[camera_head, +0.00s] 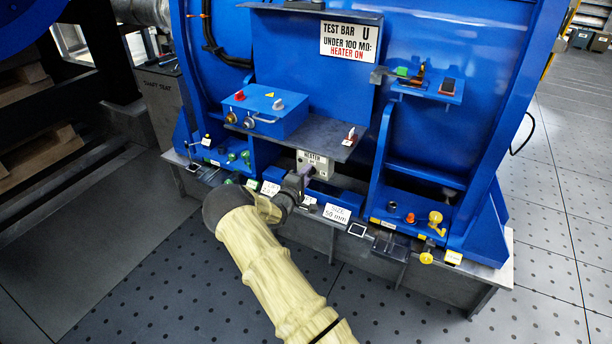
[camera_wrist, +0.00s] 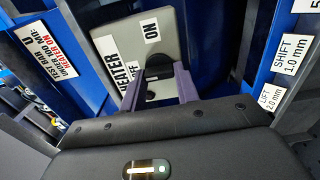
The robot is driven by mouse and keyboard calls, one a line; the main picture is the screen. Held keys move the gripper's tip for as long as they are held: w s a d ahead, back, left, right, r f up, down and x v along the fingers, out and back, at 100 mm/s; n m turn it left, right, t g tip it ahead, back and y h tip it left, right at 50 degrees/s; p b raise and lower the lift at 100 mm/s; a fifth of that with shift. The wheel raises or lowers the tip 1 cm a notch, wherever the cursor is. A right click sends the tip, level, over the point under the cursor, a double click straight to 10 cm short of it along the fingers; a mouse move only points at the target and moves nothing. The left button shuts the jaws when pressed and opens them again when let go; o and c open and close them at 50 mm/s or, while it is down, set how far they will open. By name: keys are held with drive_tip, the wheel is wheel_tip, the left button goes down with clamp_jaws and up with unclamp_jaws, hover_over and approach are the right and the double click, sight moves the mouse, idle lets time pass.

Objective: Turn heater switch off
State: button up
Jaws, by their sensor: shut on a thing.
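The heater switch box (camera_head: 318,160) is a light grey box labelled HEATER, low on the front of the blue machine. In the wrist view the box (camera_wrist: 172,32) fills the upper middle, with an ON label on one side and a partly hidden OFF label on the other. Its dark rounded switch knob (camera_wrist: 159,66) sits between the two purple fingers of my gripper (camera_wrist: 160,88). My gripper is shut on the knob. In the head view my gripper (camera_head: 305,174) reaches the box from the front, and the knob is hidden there.
A blue control box (camera_head: 264,110) stands on a shelf above and left. A sign (camera_head: 350,42) reads TEST BAR U, UNDER 100 MΩ: HEATER ON. Yellow fittings (camera_head: 435,218) stand at right.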

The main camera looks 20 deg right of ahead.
drive_tip(key=shift+a, duration=0.1)
drive_tip(key=o, duration=1)
drive_tip(key=p+v, duration=0.1)
drive_tip(key=v, duration=1.6)
drive_tip(key=shift+s+a+f, duration=0.1)
drive_tip(key=shift+a, duration=0.05)
